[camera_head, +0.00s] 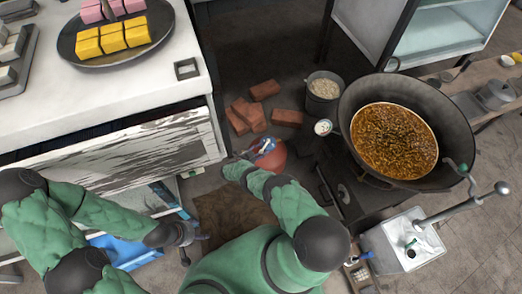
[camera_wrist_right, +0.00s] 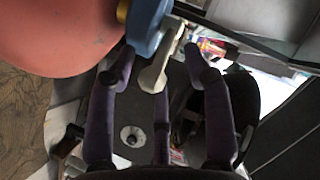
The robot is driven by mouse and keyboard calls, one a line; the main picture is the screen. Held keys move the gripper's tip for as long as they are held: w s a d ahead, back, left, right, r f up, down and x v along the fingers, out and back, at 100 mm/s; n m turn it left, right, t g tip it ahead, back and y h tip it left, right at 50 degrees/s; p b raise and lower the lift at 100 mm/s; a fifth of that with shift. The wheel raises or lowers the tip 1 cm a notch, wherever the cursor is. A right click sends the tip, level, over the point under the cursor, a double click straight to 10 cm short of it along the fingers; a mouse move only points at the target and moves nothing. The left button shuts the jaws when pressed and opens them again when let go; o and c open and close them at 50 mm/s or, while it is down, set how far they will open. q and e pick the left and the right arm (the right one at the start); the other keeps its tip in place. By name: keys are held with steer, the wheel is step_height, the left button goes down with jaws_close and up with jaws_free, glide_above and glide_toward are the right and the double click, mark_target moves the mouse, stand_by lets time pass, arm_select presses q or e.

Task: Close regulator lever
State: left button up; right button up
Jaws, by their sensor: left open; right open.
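The red gas cylinder (camera_head: 271,160) stands on the floor in the middle of the head view. Its blue regulator (camera_head: 266,146) sits on top. In the right wrist view the cylinder (camera_wrist_right: 55,35) fills the upper left, with the blue regulator (camera_wrist_right: 147,22) beside it. The pale regulator lever (camera_wrist_right: 155,68) points down from the regulator, between the fingers of my right gripper (camera_wrist_right: 160,62). My right gripper is open; I cannot tell whether a finger touches the lever. My left gripper (camera_head: 193,240) is open and empty, low at the left, away from the cylinder.
A large wok (camera_head: 352,100) of brown food stands on a stove to the right. Bricks (camera_head: 286,118) and a grey bucket (camera_head: 322,97) lie behind the cylinder. A white counter (camera_head: 120,95) with a plate of sweets (camera_head: 68,52) is at the left.

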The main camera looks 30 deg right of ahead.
steer(key=v, duration=1.1)
steer(key=shift+a+r, duration=0.15)
steer(key=shift+r, duration=0.1)
steer(key=shift+s, duration=0.1)
